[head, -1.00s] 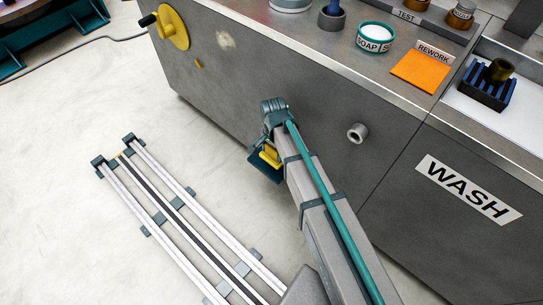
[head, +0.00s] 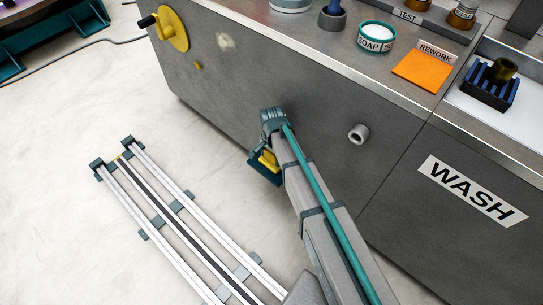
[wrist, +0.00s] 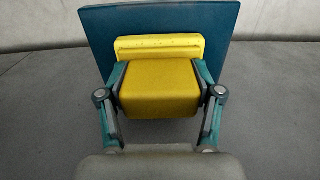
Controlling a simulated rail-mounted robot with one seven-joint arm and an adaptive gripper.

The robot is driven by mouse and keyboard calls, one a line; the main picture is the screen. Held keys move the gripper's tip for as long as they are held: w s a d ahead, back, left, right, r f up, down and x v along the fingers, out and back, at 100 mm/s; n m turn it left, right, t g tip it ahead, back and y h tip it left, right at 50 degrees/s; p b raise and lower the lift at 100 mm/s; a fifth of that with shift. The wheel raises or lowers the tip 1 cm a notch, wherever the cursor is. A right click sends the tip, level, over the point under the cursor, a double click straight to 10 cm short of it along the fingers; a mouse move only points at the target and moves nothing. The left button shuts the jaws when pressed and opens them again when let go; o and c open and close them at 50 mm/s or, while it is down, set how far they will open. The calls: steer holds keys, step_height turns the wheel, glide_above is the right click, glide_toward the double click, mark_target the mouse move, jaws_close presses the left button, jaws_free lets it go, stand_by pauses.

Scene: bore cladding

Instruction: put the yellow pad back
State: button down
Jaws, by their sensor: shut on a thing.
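The yellow pad (wrist: 160,95) shows in the wrist view as a thick yellow block between the two fingers of my gripper (wrist: 160,78). A yellow ridged strip (wrist: 160,46) lies just behind it, in front of a flat dark teal plate (wrist: 215,22). I cannot tell whether the plate is joined to the pad. In the head view the pad (head: 268,161) is small and partly hidden by my arm, with the teal plate (head: 262,172) below it. My gripper is shut on the pad, close to the grey cabinet front.
The grey cabinet (head: 310,120) has a pipe stub (head: 358,133) and a yellow crank wheel (head: 172,29). An orange pad (head: 422,70) lies by the REWORK label, near a soap tub (head: 376,37). Bare floor (head: 60,110) lies to the left.

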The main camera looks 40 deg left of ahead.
steer(key=shift+c, duration=0.9)
jaws_free()
steer(key=shift+f, duration=0.1)
steer(key=shift+f+b, duration=0.15)
steer(key=shift+b, duration=0.45)
